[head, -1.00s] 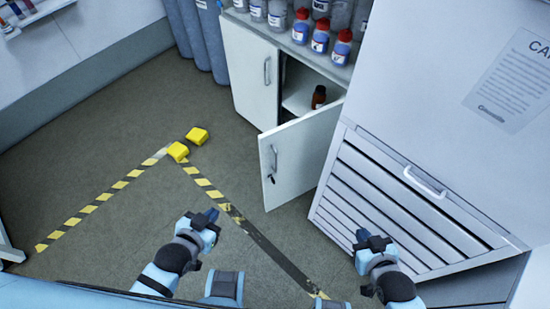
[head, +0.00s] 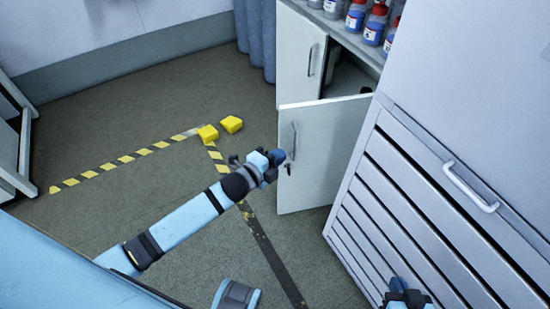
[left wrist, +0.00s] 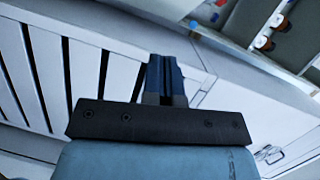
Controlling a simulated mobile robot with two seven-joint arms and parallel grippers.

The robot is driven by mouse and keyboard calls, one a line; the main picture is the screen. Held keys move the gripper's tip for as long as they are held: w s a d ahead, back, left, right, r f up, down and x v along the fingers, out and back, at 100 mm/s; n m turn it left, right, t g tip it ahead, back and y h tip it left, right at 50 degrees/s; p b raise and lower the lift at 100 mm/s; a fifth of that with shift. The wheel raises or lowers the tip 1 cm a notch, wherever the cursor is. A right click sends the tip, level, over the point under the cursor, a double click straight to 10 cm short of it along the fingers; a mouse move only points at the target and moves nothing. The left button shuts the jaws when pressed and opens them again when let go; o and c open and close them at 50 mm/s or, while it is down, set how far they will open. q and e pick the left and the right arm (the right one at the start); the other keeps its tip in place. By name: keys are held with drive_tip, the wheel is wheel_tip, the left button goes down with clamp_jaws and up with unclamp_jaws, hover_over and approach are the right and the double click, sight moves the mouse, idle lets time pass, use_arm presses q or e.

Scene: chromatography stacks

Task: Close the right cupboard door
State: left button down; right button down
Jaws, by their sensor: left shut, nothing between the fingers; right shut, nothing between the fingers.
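The right cupboard door (head: 325,160) is white and stands open, swung out from the cupboard, with its handle (head: 294,139) and a lock on the free side. My left gripper (head: 280,158) is shut and empty, close beside the door's free edge near the lock; I cannot tell whether it touches. In the left wrist view its closed fingers (left wrist: 167,76) point toward white panels. My right gripper (head: 403,292) is at the bottom of the head view, shut and empty, in front of the slatted cabinet. The cupboard inside is dark and partly hidden.
The left cupboard door (head: 300,60) is closed. Bottles (head: 355,15) stand on the shelf above. The slatted cabinet (head: 400,200) with a handle (head: 470,187) stands right of the open door. Floor left is clear.

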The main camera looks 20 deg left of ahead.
use_arm(q)
drive_tip(key=w+f+b, duration=0.1)
drive_tip(key=w, duration=0.8)
drive_tip(key=shift+w+d+f, duration=0.3)
drive_tip(key=shift+d+f, duration=0.1)
drive_tip(key=shift+d, duration=0.05)
drive_tip(key=shift+a, duration=0.1)
